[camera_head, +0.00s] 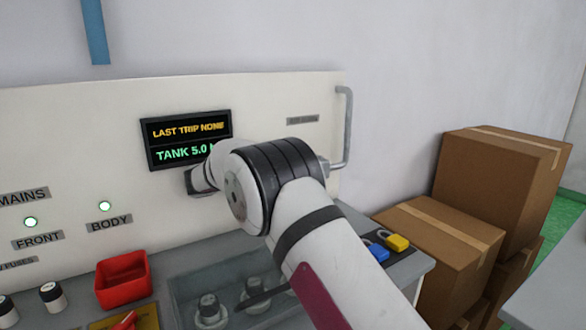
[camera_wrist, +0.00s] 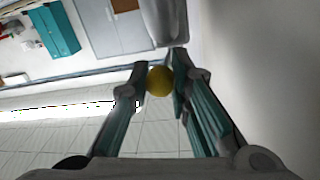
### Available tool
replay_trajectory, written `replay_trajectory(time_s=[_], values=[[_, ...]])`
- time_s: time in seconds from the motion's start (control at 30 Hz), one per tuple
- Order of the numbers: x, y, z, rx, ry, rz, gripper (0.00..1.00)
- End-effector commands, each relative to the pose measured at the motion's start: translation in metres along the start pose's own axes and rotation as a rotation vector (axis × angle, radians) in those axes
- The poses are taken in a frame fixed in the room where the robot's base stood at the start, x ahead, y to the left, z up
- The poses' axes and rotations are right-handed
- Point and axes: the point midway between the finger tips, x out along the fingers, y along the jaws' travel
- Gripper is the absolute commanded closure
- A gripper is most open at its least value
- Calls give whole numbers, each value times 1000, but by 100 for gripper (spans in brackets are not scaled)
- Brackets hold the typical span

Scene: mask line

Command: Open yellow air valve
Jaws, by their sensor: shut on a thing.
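In the wrist view, a round yellow knob (camera_wrist: 160,82), apparently part of the yellow air valve, sits between the fingertips of my gripper (camera_wrist: 160,84). The fingers are shut on it, one on each side. The rest of the valve cannot be made out there. In the head view my white arm covers the area in front of the panel, and neither the yellow knob nor the fingertips can be seen. A grey pipe (camera_head: 347,125) runs down the right edge of the panel (camera_head: 75,115) and bends in behind my arm.
A display (camera_head: 187,139) reads "TANK 5.0" beside my arm. Below are a red bin (camera_head: 122,279) and a clear-covered box of knobs (camera_head: 190,283). A blue padlock (camera_head: 377,252) and a yellow padlock (camera_head: 397,242) lie right of my arm. Cardboard boxes (camera_head: 500,185) stand at right.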

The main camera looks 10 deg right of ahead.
Motion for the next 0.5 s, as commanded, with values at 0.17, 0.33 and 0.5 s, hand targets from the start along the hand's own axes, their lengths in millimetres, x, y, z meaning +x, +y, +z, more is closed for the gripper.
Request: replay_trajectory(time_s=[0.17, 0.33, 0.5], values=[[2, 0, -3, 3, 5, 3, 100], [2, 0, -3, 4, 6, 3, 100], [2, 0, -2, 3, 4, 2, 60]])
